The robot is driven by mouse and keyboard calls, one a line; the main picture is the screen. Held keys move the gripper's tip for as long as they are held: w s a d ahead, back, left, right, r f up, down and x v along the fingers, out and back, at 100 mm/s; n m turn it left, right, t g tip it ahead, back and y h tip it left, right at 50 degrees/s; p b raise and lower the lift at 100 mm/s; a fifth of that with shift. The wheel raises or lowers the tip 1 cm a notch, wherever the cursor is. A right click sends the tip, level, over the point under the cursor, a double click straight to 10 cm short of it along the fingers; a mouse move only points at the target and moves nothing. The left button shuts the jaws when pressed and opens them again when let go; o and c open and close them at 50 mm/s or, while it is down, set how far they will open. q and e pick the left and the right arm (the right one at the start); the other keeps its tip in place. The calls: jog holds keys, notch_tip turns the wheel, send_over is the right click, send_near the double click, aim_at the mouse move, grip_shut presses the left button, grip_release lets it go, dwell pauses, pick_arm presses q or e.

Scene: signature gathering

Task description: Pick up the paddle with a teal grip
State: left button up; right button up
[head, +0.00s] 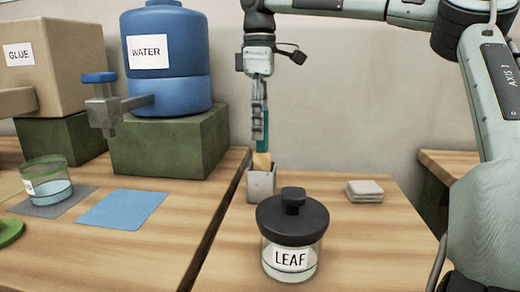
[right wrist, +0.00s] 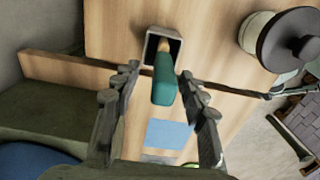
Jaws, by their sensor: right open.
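The paddle's teal grip (head: 262,143) points up out of a small grey square holder (head: 261,185) on the right table. A tan wooden part of the paddle shows just above the holder's rim; its lower end is hidden inside. My right gripper (head: 259,135) points down from above at the grip. In the right wrist view the teal grip (right wrist: 164,87) lies between the two open fingers (right wrist: 160,98), with gaps on both sides. My left gripper is not in view.
A lidded LEAF jar (head: 292,240) stands close in front of the holder. A grey stack (head: 365,191) lies to the right. A blue WATER tank (head: 167,62) on a green block (head: 168,145) stands left. A blue mat (head: 122,208) lies on the left table.

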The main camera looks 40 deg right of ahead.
aim_at(262, 151)
jog(key=f, duration=0.4)
jog(key=shift+s+d+f, duration=0.1)
jog(key=shift+s+f, duration=0.25)
jog(key=shift+f, duration=0.6)
grip_shut()
